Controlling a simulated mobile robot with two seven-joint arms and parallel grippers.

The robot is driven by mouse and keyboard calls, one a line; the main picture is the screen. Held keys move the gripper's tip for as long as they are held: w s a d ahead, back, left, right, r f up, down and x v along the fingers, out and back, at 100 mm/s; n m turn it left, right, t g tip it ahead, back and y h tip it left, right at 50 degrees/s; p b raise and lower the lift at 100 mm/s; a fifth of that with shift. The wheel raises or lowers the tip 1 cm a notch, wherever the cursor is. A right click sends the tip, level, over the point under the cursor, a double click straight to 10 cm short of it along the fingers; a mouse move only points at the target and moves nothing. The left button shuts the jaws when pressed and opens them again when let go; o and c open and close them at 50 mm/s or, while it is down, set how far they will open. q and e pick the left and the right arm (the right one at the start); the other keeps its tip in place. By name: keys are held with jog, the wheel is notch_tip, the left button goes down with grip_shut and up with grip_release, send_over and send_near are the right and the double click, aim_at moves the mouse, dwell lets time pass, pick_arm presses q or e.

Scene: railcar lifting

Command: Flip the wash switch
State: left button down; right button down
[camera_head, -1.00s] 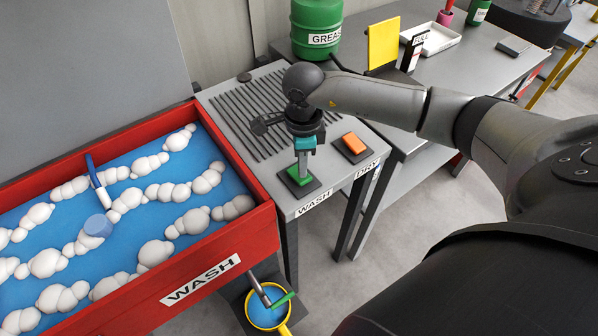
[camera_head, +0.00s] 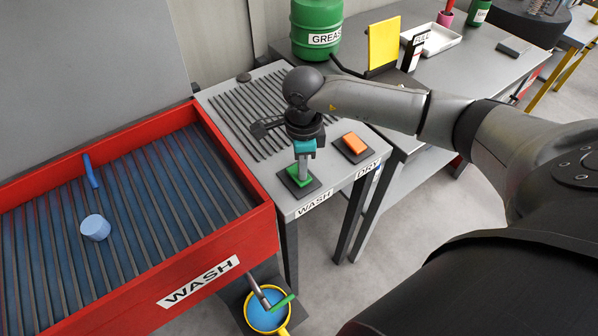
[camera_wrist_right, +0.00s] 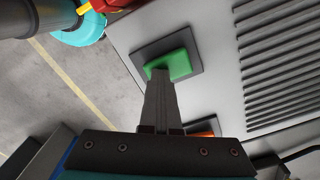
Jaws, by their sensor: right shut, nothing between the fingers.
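The wash switch is a green rocker (camera_head: 300,176) on a dark square plate, beside the WASH label (camera_head: 313,203) at the front of the grey table. It also shows in the right wrist view (camera_wrist_right: 180,64). My right gripper (camera_head: 302,172) points down with its shut fingers at the green rocker, and nothing is between them. In the right wrist view the fingertips (camera_wrist_right: 159,76) overlap the rocker's near edge; they appear to touch it. My left gripper is not in view.
An orange switch (camera_head: 354,143) by the DRY label sits right of the green one. The red wash tub (camera_head: 259,232) at left has a ribbed floor with a blue cylinder (camera_head: 95,228) and a blue bar (camera_head: 90,171). A yellow-rimmed bucket (camera_head: 267,311) stands below.

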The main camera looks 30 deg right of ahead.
jog(key=shift+r+p, duration=2.5)
jog(key=shift+r, duration=0.95)
